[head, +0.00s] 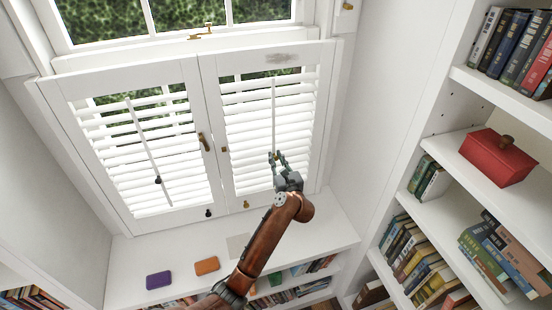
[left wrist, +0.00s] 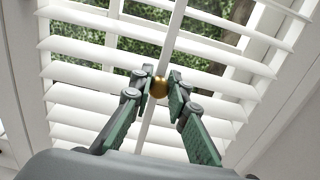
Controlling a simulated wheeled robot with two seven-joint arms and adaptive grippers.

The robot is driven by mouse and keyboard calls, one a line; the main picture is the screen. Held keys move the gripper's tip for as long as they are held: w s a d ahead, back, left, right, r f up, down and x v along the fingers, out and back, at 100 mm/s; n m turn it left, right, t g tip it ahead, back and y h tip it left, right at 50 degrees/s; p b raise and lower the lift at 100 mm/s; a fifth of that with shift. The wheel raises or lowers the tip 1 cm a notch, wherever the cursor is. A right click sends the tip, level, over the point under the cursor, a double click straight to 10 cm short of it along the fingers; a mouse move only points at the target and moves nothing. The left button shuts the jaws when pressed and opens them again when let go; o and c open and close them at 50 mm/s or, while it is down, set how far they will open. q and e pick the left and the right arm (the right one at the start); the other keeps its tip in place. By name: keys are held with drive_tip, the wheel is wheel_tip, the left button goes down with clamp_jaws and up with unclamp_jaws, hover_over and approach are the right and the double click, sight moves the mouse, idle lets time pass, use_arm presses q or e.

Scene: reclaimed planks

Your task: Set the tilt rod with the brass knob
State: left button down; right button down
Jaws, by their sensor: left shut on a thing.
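The right shutter's tilt rod (head: 273,105) is a thin white bar running down in front of its white louvers (head: 247,133). Its brass knob (left wrist: 159,87) sits between the fingertips of my left gripper (left wrist: 160,88), which is shut on it. In the head view the left gripper (head: 278,157) reaches the lower part of this rod and hides the knob. The louvers stand partly open, with green foliage showing through the gaps. The left shutter has another tilt rod (head: 146,147), slanted in the picture, with a black knob (head: 158,180). My right gripper is not in view.
Brass handle (head: 204,141) sits on the left shutter's inner edge. Below are a black knob (head: 208,212) and a brass knob (head: 246,204). Purple (head: 159,280) and orange (head: 207,266) blocks lie on the white sill (head: 128,262). Bookshelves (head: 450,140) with a red box (head: 497,157) stand right.

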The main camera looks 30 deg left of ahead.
use_arm(q)
drive_tip(key=shift+f, duration=0.3)
wheel_tip(320, 180, down, 4)
drive_tip(key=shift+f+b, duration=0.15)
drive_tip(key=shift+b, duration=0.85)
drive_tip(key=c, duration=2)
unclamp_jaws()
drive_tip(key=shift+f, duration=0.1)
drive_tip(key=shift+o, duration=0.9)
drive_tip(key=v, duration=1.2)
